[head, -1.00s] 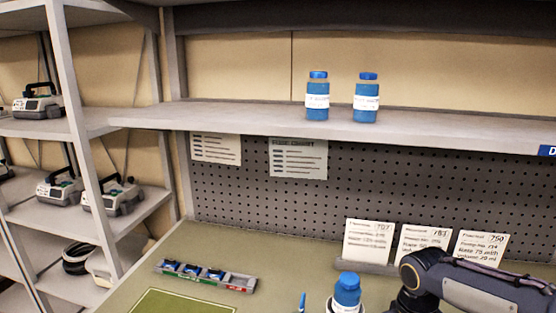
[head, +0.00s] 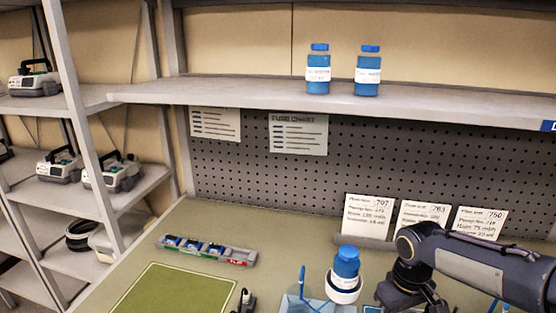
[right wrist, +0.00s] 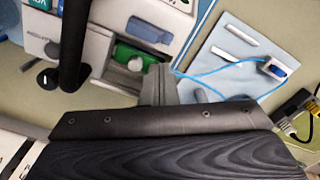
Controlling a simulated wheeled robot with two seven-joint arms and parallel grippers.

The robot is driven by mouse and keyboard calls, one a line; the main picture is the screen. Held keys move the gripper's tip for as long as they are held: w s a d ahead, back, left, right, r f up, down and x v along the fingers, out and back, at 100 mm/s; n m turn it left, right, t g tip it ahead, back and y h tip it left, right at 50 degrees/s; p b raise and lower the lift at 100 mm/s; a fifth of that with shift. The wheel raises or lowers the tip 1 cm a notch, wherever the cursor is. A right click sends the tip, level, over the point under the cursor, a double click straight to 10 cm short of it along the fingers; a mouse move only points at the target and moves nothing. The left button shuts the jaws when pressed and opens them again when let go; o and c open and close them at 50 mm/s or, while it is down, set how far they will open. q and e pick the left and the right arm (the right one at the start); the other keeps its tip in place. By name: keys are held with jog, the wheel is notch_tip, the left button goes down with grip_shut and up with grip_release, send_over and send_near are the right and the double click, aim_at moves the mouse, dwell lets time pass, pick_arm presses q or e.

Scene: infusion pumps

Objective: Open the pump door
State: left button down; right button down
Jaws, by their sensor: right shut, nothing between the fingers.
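A white pump (right wrist: 95,45) fills the upper left of the right wrist view, cut off by the frame, with a black bar-like handle across it. A recess in its side shows a green part (right wrist: 130,55) and a round pale knob. I cannot tell which panel is the door or how it stands. My right gripper (right wrist: 158,85) is shut and empty, its grey fingertips close beside the recess; I cannot tell whether they touch the pump. In the head view only my right arm shows, at lower right. My left gripper is in neither view.
Beside the pump lies a pale blue tray (right wrist: 235,55) with a blue cord and clip. A blue-capped bottle (head: 345,265) stands on the bench near my right arm. Sign cards (head: 425,218) stand behind it.

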jog(key=shift+w+d+p, duration=0.2)
jog(key=shift+w+p, duration=0.05)
jog(key=shift+w, duration=0.5)
jog(key=shift+w+d+p, duration=0.15)
jog(key=shift+w+p, duration=0.05)
jog(key=shift+w, duration=0.6)
jog(key=shift+w+d+p, duration=0.2)
jog(key=shift+w+p, duration=0.05)
jog(key=shift+w, duration=0.5)
jog(key=shift+s, duration=0.15)
jog(key=shift+s+a+b, duration=0.25)
jog(key=shift+s+b, duration=0.05)
jog(key=shift+s, duration=0.6)
jog(key=shift+r+p, duration=3.2)
jog(key=shift+r, duration=0.8)
